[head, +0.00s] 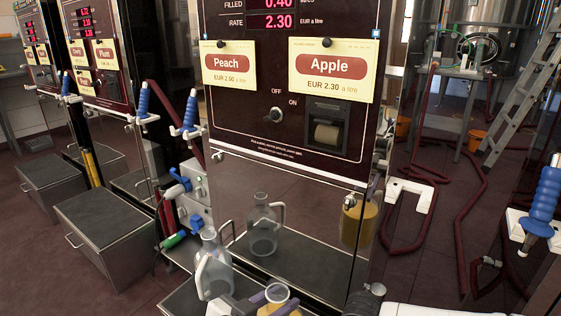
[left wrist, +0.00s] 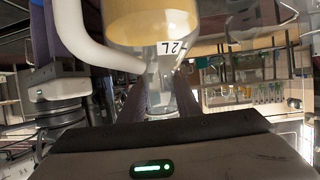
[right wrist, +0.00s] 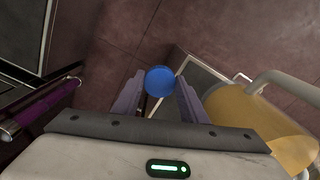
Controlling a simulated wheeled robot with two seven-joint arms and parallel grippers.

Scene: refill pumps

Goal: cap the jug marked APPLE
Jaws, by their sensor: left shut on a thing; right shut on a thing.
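A jug (head: 279,297) with yellow liquid is at the bottom of the head view, cut off by the edge. The left wrist view shows it as a yellow-filled jug (left wrist: 140,22) with a white handle and a "2L" mark. I cannot read APPLE on it. My left gripper (head: 262,298) is shut on this jug, apparently near its clear neck. My right gripper (right wrist: 160,88) is shut on a round blue cap (right wrist: 160,79), held between its fingertips. In the right wrist view, the yellow jug (right wrist: 262,128) is to the right of the cap and apart from it.
The pump (head: 290,130) bears Peach and Apple signs; its glossy lower front mirrors jugs. An empty clear jug (head: 212,272) stands left of the filled one. A blue nozzle (head: 541,200) is at the right. Red hoses (head: 460,190) and a ladder (head: 520,95) are behind.

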